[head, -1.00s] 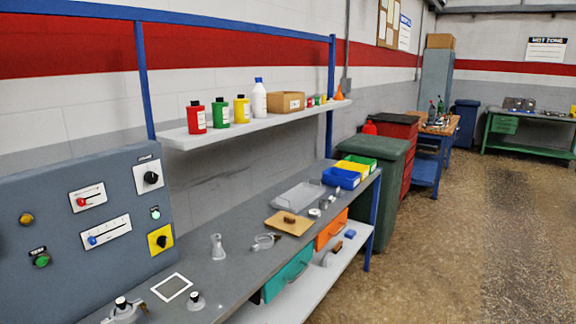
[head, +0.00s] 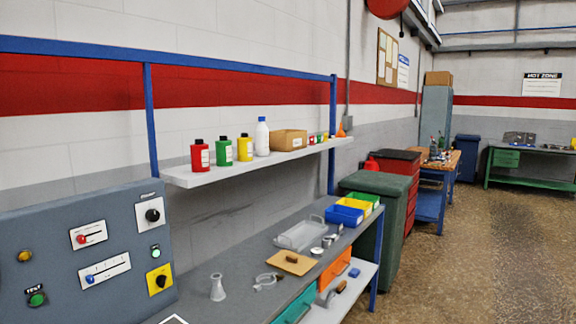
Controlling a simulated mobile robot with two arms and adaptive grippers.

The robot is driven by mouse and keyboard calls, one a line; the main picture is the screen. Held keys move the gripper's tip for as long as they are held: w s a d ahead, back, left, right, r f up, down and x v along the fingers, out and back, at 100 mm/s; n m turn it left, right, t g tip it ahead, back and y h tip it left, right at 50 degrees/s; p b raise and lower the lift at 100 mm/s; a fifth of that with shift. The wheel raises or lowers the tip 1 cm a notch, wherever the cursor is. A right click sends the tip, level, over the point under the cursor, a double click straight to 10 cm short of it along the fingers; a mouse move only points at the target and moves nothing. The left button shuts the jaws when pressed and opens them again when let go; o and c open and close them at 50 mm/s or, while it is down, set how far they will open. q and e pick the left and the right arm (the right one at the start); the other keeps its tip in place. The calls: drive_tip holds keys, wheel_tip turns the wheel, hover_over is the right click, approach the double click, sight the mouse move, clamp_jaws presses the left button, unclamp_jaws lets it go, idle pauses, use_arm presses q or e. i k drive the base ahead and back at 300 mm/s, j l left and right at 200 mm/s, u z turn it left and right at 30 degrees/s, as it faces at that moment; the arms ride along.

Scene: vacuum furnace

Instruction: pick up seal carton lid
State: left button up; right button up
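A flat tan board with a small brown grip-like piece on top (head: 291,262) lies on the grey workbench, near its front edge. It looks like a lid, but I cannot be sure it is the seal carton lid. A brown cardboard carton (head: 289,141) with a small white label stands on the upper shelf, right of a white bottle. I cannot tell whether its top is a separate lid. Neither of my grippers is in view.
The grey workbench (head: 235,268) also holds a clear tray (head: 299,236), a glass flask (head: 217,288) and blue, yellow and green bins (head: 344,215). The upper shelf (head: 215,176) carries several bottles. A control panel (head: 85,255) stands left. Floor at right (head: 450,270) is clear.

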sight(294, 264)
drive_tip(key=u, duration=0.95)
drive_tip(key=i+l+u, duration=0.1)
drive_tip(key=l+u, duration=0.8)
drive_tip(key=l, duration=0.25)
drive_tip(key=l+u, duration=0.45)
drive_tip(key=l, duration=0.15)
drive_tip(key=k+l+u, duration=0.25)
drive_tip(key=l+u, duration=0.15)
drive_tip(key=l, duration=0.15)
